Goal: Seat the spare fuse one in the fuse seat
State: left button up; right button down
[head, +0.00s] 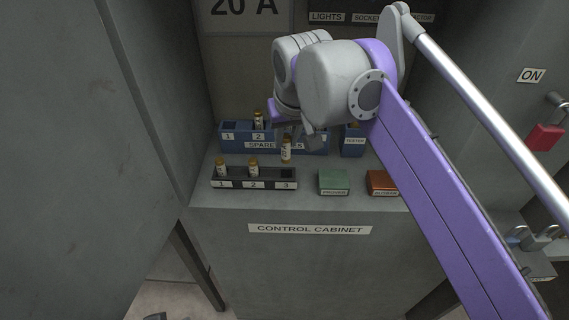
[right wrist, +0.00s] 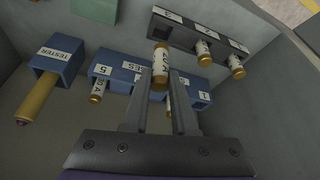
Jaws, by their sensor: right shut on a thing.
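My right gripper (head: 287,138) is shut on a white fuse with brass ends (head: 286,150), marked 20 A in the right wrist view (right wrist: 160,66). The gripper (right wrist: 160,88) holds the fuse roughly upright, between the spares rack and the fuse seat in the head view. The dark fuse seat (head: 238,183) has positions 1, 2 and 3. Fuses stand in 1 (head: 221,167) and 2 (head: 253,167); position 3 looks empty. The seat also shows at the top of the right wrist view (right wrist: 180,33). My left gripper is not in view.
The blue spares rack (head: 241,145) holds a fuse at 2 (head: 258,120); another shows near 5 (right wrist: 97,91). A blue tester (head: 353,149) stands right of the rack. A green box (head: 333,180) and an orange-red box (head: 381,182) stand right of the seat.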

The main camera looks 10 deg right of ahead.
aim_at(287, 159)
jog(key=shift+s+f, duration=0.25)
jog(key=shift+f, duration=0.95)
jog(key=shift+w+f+b, duration=0.1)
jog(key=shift+f+b, duration=0.3)
jog(key=shift+f, duration=1.65)
jog(key=c, duration=0.7)
grip_release()
jog(key=shift+f, duration=0.1)
jog(key=p+v, duration=0.2)
jog(key=v, duration=1)
jog(key=shift+t, duration=0.3)
jog(key=s+d+f, duration=0.1)
jog(key=s+f, duration=0.4)
jog(key=f, duration=0.5)
jog(key=s+d+f, duration=0.2)
jog(key=s+f, duration=0.4)
jog(key=f, duration=0.4)
jog(key=s+d+f, duration=0.1)
jog(key=s+f, duration=0.5)
jog(key=f, duration=0.5)
jog(key=shift+s+d, duration=0.2)
jog(key=shift+d, duration=0.2)
